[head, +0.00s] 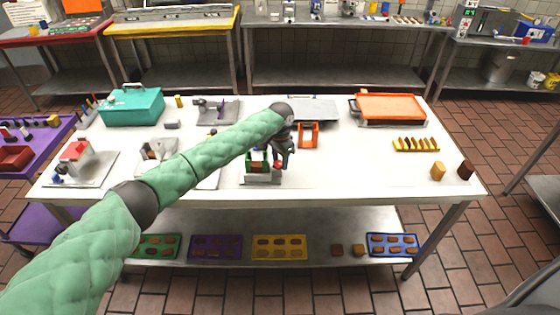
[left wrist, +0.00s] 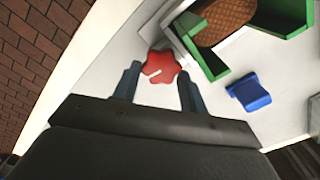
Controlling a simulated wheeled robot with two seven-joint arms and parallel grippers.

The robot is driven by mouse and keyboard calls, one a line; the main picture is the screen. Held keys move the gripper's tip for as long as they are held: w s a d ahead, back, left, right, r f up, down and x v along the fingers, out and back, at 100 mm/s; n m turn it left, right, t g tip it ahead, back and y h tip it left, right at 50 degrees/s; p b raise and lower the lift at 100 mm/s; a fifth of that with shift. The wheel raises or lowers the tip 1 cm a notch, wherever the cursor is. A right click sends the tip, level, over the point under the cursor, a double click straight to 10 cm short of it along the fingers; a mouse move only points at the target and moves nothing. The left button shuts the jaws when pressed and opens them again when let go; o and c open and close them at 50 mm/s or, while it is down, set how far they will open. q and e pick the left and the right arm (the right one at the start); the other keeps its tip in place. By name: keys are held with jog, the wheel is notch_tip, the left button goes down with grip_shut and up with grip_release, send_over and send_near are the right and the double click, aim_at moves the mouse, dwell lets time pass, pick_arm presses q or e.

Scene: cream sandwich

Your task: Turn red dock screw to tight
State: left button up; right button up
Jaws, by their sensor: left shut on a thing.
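The red dock screw (left wrist: 161,66) is a lobed knob with a pale line on its face, on the side of a grey dock. In the head view the red screw (head: 278,165) shows small at the dock's right end. My left gripper (left wrist: 160,84) has its two fingers on either side of the screw and is shut on it. In the head view the left gripper (head: 283,160) is above the table's front half. The dock's green holder (left wrist: 273,39) has a brown textured piece (left wrist: 222,18) in it. My right gripper is not in view.
A blue block (left wrist: 250,92) is beside the dock. On the white table (head: 350,172) are an orange frame (head: 308,135), an orange-topped tray (head: 392,107), a teal box (head: 131,106) and several fixtures. The front right of the table is mostly clear.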

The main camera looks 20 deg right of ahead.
pick_arm(q)
jog(key=m+b, duration=0.3)
jog(key=m, duration=0.4)
jog(key=shift+s+f+b, duration=0.1)
jog(key=shift+b, duration=0.2)
jog(key=m+b, duration=0.1)
jog(key=m, duration=0.2)
jog(key=shift+m, duration=0.4)
jog(key=shift+s+a+r+m+b, duration=0.1)
jog(key=shift+m+b, duration=0.4)
jog(key=shift+m, duration=0.5)
jog(key=shift+a+r+m+b, duration=0.1)
jog(key=shift+m+b, duration=0.4)
jog(key=shift+m, duration=0.5)
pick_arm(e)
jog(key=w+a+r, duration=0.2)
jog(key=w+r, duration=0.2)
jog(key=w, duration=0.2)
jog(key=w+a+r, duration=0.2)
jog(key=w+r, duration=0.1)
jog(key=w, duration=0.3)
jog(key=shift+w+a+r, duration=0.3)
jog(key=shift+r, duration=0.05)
pick_arm(q)
jog(key=o, duration=1)
jog(key=shift+c, duration=0.2)
jog(key=shift+d, duration=0.1)
